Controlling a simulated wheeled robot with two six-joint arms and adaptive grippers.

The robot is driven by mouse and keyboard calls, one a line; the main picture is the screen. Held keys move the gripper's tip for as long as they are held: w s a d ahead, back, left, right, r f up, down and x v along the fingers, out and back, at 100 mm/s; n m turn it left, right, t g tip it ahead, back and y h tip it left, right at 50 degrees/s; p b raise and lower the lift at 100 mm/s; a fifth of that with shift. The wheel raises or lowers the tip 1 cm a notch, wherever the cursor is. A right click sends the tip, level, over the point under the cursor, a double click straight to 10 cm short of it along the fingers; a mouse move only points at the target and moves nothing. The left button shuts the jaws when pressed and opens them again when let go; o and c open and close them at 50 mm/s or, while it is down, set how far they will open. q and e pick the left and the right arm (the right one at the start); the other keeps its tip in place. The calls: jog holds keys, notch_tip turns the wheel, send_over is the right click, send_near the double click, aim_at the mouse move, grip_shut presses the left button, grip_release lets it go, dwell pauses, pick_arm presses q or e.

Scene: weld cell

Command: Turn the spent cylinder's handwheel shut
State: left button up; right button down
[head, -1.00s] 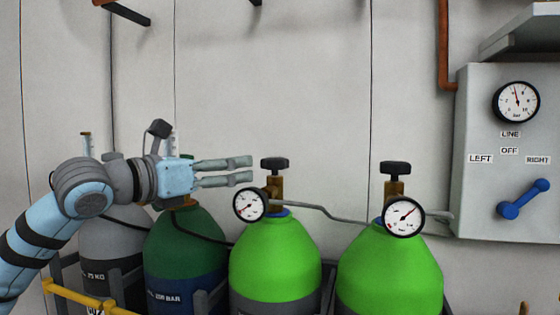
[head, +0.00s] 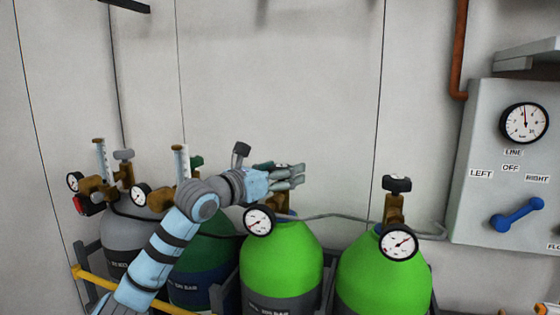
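Two bright green cylinders stand side by side, the left one (head: 282,258) and the right one (head: 384,275). The left one's gauge (head: 259,221) faces me, but its needle is too small to read surely. My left gripper (head: 297,176) is at the top of the left cylinder's valve, in front of its dark handwheel, which is mostly hidden. I cannot tell whether the fingers touch or grip the wheel. The right cylinder's handwheel (head: 397,184) is in plain view above its gauge (head: 398,242). My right gripper is out of view.
A grey panel (head: 470,215) on the right carries a line gauge (head: 524,123) and a blue lever (head: 516,214) slanting up toward RIGHT. A grey cylinder (head: 135,230) and a dark green one (head: 215,250) stand left, behind a yellow rail (head: 95,283). A pipe (head: 340,217) runs behind the valves.

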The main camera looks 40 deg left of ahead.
pick_arm(q)
jog(key=c, duration=1.2)
jog(key=shift+m+h, duration=0.7)
jog(key=shift+h, duration=0.3)
jog(key=shift+o, duration=0.2)
jog(key=m+g+h+p, duration=0.1)
jog(key=h, duration=0.1)
jog(key=shift+m+h+p, duration=0.3)
jog(key=shift+p, duration=0.1)
jog(key=shift+m+g+h+p, duration=0.35)
jog(key=shift+m+h, duration=0.25)
jog(key=shift+h, duration=0.4)
